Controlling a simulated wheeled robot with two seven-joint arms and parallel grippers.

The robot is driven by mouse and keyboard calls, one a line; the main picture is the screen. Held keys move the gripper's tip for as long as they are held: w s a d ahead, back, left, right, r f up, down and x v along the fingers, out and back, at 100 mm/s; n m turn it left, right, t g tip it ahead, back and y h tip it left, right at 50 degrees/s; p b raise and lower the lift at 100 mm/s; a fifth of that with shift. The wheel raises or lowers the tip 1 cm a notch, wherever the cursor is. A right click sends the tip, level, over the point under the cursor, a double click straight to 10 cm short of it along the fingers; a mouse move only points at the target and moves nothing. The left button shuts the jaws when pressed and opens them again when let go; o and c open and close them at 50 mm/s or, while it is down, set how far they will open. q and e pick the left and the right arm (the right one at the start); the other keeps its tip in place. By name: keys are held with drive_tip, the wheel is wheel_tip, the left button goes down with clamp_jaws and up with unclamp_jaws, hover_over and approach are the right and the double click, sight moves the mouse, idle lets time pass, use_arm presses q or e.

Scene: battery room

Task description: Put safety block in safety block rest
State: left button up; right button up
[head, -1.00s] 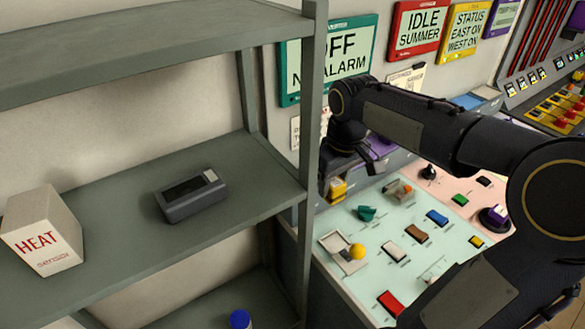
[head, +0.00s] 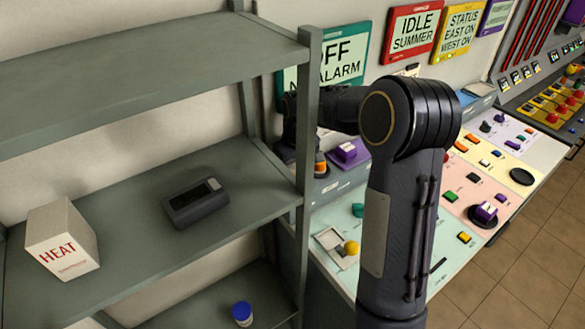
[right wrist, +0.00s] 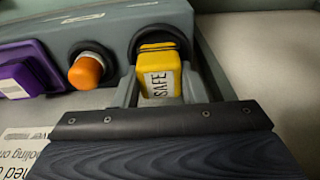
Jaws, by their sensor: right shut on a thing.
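The safety block is a yellow block (right wrist: 157,78) marked SAFE in the right wrist view. My right gripper (right wrist: 160,92) is shut on it, with a grey finger on each side. The block's far end is at a dark round fitting (right wrist: 160,42) on the grey panel; I cannot tell how deep it sits, or whether this fitting is the safety block rest. In the head view the right arm reaches left behind the shelf post, which hides the gripper's tips and the block. My left gripper is not in view.
An orange knob (right wrist: 86,71) and a purple box (right wrist: 25,75) sit beside the block. The grey shelf post (head: 307,130) stands close to my right forearm. The shelf holds a HEAT box (head: 62,238) and a dark device (head: 196,204).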

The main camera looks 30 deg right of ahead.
drive_tip(key=shift+w+f+p, duration=0.15)
drive_tip(key=shift+f+p, duration=0.2)
drive_tip(key=shift+f, duration=0.1)
drive_tip(key=shift+w+f, duration=0.2)
drive_tip(key=shift+c, duration=0.4)
drive_tip(key=shift+f, duration=0.3)
drive_tip(key=o, duration=1.1)
drive_tip(key=shift+r, duration=0.6)
wheel_tip(320, 180, up, 11)
drive_tip(key=s+b, duration=0.1)
drive_tip(key=shift+s, duration=0.2)
